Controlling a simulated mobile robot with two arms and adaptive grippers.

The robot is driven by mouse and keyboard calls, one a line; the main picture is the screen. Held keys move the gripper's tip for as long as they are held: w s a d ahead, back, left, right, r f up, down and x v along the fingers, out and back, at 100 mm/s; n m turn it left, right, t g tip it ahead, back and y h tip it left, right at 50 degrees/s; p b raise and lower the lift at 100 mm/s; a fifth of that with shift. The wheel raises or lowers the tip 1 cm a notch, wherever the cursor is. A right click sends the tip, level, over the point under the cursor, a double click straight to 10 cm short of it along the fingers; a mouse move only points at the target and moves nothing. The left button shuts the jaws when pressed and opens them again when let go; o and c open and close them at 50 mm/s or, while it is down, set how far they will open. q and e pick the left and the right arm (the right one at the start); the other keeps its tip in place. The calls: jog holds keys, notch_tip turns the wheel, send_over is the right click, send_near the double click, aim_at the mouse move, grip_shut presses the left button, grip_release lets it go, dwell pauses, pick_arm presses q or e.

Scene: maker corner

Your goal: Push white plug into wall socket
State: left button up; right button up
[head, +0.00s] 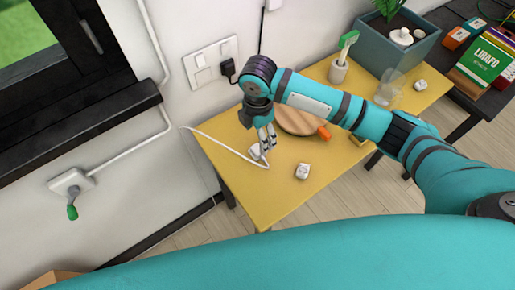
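The white plug (256,152) lies on the yellow table, with its white cable (218,141) curving back toward the wall. My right gripper (267,146) points down right at the plug, its fingertips overlapping the plug's edge in the view. I cannot tell whether the fingers grip it or stand beside it. The wall socket plate (212,62) is white and sits above the table's back left corner. A black plug (228,69) occupies its lower right part. My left gripper is not in view.
On the yellow table (262,205) are a small white block (302,171), a round wooden board (297,121) with an orange-ended item, a brush in a holder (338,71), and a clear glass (391,86). A planter (395,45) stands behind. The front left table area is bare.

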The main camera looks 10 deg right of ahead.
aim_at(258, 149)
notch_tip(258, 149, down, 2)
jog(key=shift+f, duration=0.4)
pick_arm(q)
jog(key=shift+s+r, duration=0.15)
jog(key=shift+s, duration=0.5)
pick_arm(e)
jog(key=shift+f+p, duration=0.35)
jog(key=shift+f, duration=0.05)
notch_tip(258, 149, down, 4)
jog(key=shift+w+f+p, duration=0.1)
jog(key=shift+f+p, duration=0.15)
jog(key=shift+p, duration=0.2)
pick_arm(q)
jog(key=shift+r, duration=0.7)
